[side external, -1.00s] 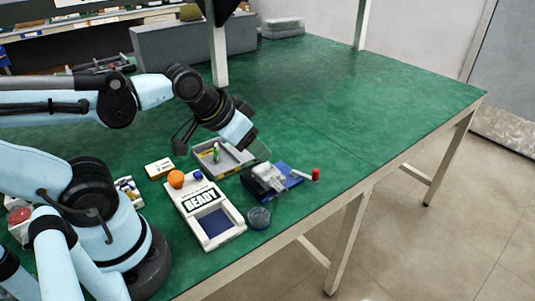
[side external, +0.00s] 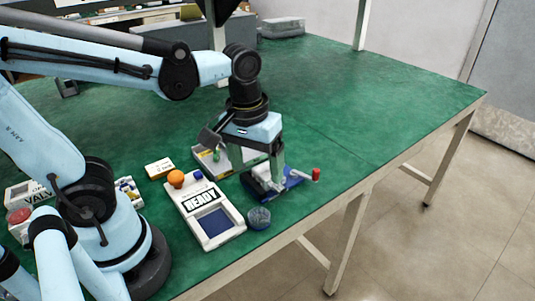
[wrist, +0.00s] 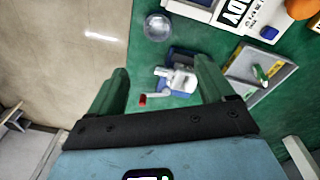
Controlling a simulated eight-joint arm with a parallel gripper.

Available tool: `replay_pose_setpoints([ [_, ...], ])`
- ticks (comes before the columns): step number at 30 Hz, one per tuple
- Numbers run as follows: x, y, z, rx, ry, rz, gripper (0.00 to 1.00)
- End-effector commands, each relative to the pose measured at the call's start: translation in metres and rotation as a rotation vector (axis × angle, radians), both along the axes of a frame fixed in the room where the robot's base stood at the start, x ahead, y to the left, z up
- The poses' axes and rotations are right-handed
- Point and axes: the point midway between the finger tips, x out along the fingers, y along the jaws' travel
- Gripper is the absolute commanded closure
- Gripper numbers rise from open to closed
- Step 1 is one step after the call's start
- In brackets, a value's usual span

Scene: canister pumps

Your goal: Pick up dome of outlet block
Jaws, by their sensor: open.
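A small white and grey block assembly (wrist: 175,78) sits on a blue base (wrist: 184,57), with a red-tipped part (wrist: 143,100) sticking out at one side. In the side view, its blue base (side external: 292,179) and red tip (side external: 315,174) show, while my gripper partly covers the block. A clear round dome-like piece (side external: 259,218) stands apart on the green table; it also shows in the wrist view (wrist: 158,26). I cannot tell which part is the outlet block's dome. My gripper (side external: 268,163) points down above the block, open, its green fingers apart with nothing visibly held.
A white panel marked READY (side external: 200,203) with an orange ball (side external: 176,178) and a blue knob lies to the left. A grey tray (side external: 204,155) holding a green item is close behind my gripper. The table's front edge is near; its right side is clear.

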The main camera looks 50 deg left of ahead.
Motion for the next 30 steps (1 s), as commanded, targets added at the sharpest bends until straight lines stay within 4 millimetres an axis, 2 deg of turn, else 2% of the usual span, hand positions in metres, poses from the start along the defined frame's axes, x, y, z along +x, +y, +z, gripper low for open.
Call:
replay_pose_setpoints([
  [3, -0.002, -0.006, -0.001, 0.007, 0.073, 0.060, 0.18],
  [8, -0.004, -0.007, -0.008, 0.011, 0.097, 0.084, 0.18],
  [21, -0.003, -0.007, -0.058, 0.010, 0.094, 0.082, 0.18],
  [30, -0.003, -0.007, -0.071, 0.010, 0.093, 0.081, 0.18],
])
